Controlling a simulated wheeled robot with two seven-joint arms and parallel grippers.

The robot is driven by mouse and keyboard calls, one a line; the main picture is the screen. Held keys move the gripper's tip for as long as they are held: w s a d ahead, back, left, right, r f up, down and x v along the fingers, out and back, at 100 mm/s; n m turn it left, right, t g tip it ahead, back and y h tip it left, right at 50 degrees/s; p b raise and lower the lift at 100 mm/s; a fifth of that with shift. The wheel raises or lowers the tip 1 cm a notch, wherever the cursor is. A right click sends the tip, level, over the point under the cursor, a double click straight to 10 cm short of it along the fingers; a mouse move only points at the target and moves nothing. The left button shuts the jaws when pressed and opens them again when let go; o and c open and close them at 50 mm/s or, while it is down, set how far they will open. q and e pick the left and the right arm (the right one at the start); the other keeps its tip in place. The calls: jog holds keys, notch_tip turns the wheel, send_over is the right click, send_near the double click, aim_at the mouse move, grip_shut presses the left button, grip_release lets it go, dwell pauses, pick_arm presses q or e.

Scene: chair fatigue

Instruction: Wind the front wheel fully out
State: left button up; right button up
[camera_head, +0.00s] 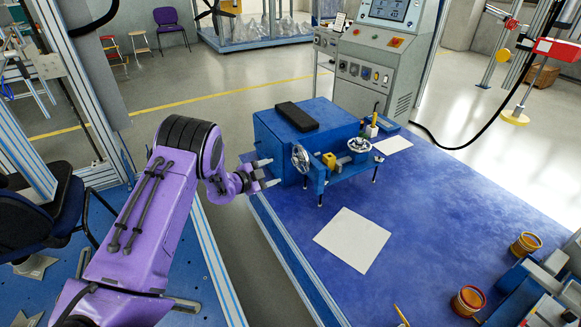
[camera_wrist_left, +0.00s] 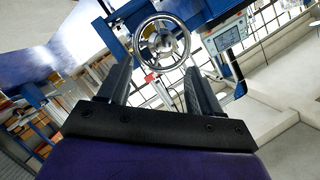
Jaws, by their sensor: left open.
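A blue machine block (camera_head: 285,125) stands on the blue bench and carries two chrome handwheels. One handwheel (camera_head: 300,157) is on its near face, close to my left gripper. The other handwheel (camera_head: 359,145) lies further right, beside a yellow block (camera_head: 329,159). My left gripper (camera_head: 269,173) is open and empty at the left of the machine, its fingers pointing right towards it. In the left wrist view a spoked chrome wheel (camera_wrist_left: 162,20) appears ahead, beyond and between the open fingers (camera_wrist_left: 157,72), with no contact visible. I cannot tell which handwheel that is. My right gripper is not in view.
A black pad (camera_head: 297,116) lies on top of the machine. A white sheet (camera_head: 352,239) lies on the clear bench in front. A grey control cabinet (camera_head: 372,65) stands behind. Orange-brown pots (camera_head: 468,300) are at the right. A dark chair (camera_head: 38,215) is at the left.

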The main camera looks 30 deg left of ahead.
aim_at(293, 162)
pick_arm(q)
jog(key=shift+m, duration=0.4)
jog(key=x, duration=0.6)
jog(key=b+x, duration=0.1)
jog(key=x, duration=0.3)
jog(key=shift+a+r, duration=0.15)
jog(key=shift+r, duration=0.2)
jog(key=shift+w, duration=0.5)
jog(key=c, duration=1)
jog(key=shift+b, duration=0.3)
jog(key=shift+c, duration=0.2)
